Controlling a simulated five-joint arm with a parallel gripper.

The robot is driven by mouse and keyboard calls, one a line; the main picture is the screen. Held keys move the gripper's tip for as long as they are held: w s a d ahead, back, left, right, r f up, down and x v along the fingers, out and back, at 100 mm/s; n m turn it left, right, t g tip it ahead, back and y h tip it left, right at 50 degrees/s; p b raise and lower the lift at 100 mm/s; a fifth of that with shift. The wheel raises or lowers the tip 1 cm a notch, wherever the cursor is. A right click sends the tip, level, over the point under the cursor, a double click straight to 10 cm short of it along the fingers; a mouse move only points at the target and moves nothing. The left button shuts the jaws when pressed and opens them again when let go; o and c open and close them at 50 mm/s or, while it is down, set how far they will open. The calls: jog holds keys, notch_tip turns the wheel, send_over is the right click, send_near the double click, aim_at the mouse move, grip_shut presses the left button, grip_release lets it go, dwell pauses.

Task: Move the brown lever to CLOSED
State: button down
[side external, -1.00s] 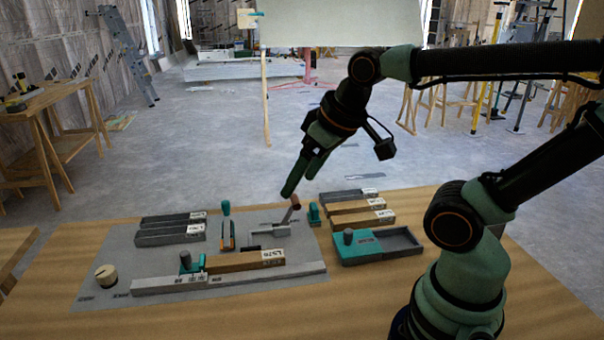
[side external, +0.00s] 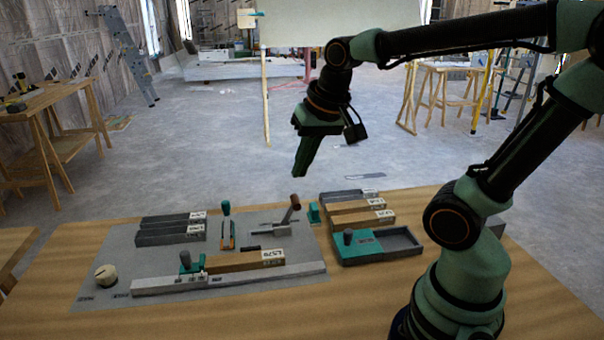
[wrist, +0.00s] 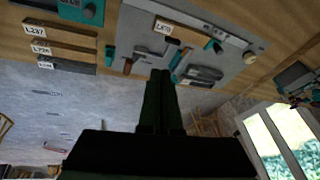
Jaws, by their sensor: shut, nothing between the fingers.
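The brown lever (side external: 294,202) stands up from its grey mount on the panel, tilted a little to the right at its top. Its brown handle also shows in the wrist view (wrist: 128,66). My gripper (side external: 299,174) is above the lever and apart from it, with its fingers together and nothing held. In the wrist view my gripper (wrist: 161,72) points toward the panel (side external: 110,262), and the lever is left of the fingertips. I cannot read a CLOSED mark near the lever.
A teal-handled lever (side external: 226,208) stands left of the brown one. A cream knob (side external: 106,275) is at the front left. A slider rail (side external: 230,279) with a teal block runs along the front. A teal tray (side external: 362,248) and several labelled bars are at the right.

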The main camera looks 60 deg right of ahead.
aim_at(289, 213)
jog(key=w+d+f+m+g, duration=0.2)
jog(key=w+d+f+m, duration=0.15)
jog(key=d+m, duration=0.55)
jog(key=w+d+f+m+g, duration=0.2)
jog(key=d+f+m+g, duration=0.15)
jog(key=d+m, duration=0.6)
notch_tip(289, 213, down, 11)
jog(key=a+m, duration=0.2)
jog(key=m, duration=0.1)
jog(key=shift+n+t, duration=0.25)
jog(key=shift+t, duration=0.2)
jog(key=shift+w+a+r, duration=0.3)
jog(key=shift+w+a, duration=0.35)
jog(key=shift+a, duration=0.15)
jog(key=shift+w+a+r, duration=0.3)
jog(key=shift+w+a, duration=0.3)
jog(key=shift+a, duration=0.15)
jog(key=shift+r, duration=0.1)
jog(key=shift+w+a+r, duration=0.1)
jog(key=shift+w+a, duration=0.1)
